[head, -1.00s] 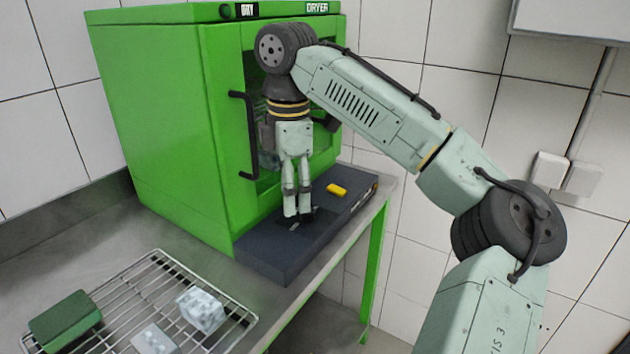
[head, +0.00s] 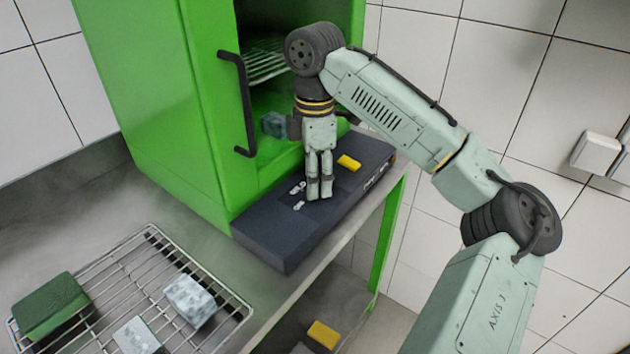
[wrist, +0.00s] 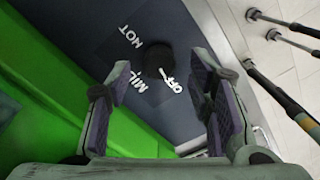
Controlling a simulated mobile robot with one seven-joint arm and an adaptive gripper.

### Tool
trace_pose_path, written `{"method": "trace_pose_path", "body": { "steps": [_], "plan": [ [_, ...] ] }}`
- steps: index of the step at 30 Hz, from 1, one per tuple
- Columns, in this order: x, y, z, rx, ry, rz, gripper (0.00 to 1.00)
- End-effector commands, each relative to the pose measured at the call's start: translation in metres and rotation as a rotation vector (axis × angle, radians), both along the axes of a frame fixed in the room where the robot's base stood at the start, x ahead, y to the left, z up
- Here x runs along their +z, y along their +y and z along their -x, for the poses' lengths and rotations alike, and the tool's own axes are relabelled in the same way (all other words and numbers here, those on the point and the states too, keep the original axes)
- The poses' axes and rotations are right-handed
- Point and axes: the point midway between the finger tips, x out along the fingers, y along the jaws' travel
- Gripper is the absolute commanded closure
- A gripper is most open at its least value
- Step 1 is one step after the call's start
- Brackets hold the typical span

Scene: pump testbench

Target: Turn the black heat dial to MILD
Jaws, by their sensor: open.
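The black heat dial (wrist: 157,58) sits on the dark control panel (wrist: 95,30) in the wrist view. Its white pointer mark faces the OFF label (wrist: 171,85). The MILD label (wrist: 138,82) and the HOT label (wrist: 130,37) are printed beside it. My gripper (wrist: 158,80) is open, with one finger on each side of the dial in that view; I see no contact. In the head view my gripper (head: 320,192) points down over the dark panel (head: 268,232) in front of the green dryer (head: 165,120). The dial cannot be made out there.
The dryer's black handle (head: 243,110) stands left of my wrist. A wire rack (head: 235,312) at lower left bears a green block (head: 50,305) and pale blocks (head: 190,299). Another yellow block (head: 322,335) shows below the bench.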

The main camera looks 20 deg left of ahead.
Motion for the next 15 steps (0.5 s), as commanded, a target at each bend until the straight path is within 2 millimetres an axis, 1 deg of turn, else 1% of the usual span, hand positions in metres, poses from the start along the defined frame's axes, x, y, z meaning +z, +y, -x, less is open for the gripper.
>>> {"method": "trace_pose_path", "body": {
  "steps": [3,6,15],
  "plan": [
    [-0.014,0.000,0.000,0.000,0.002,-0.001,0.52],
    [-0.020,0.000,0.000,0.000,0.000,0.000,0.52],
    [-0.023,0.000,0.000,-0.001,-0.001,0.000,0.52]
  ]
}}
